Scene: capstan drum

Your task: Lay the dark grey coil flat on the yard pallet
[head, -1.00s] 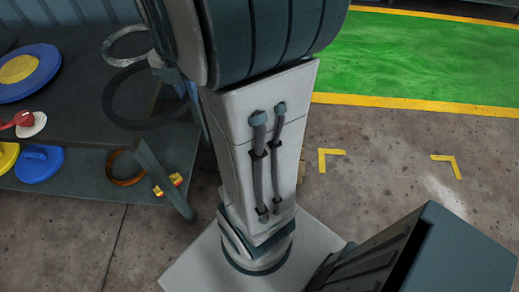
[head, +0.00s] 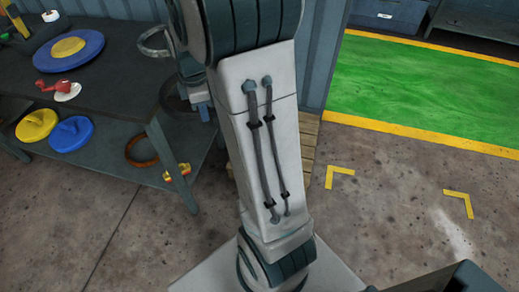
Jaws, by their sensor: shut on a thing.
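The dark grey coil (head: 170,98) shows only in part, as a dark ring against the dark bench, left of my arm. My gripper (head: 191,82) is shut on the coil's edge; its fingertips are small and partly hidden by my own arm. Whether the coil touches the bench cannot be told.
A lighter grey ring (head: 153,52) is behind the coil. The bench (head: 110,85) carries a blue and yellow disc (head: 68,48) and a red-handled item (head: 66,90). Its lower shelf holds discs and a brown ring (head: 141,151). Floor with yellow corner marks (head: 340,172) is clear at right.

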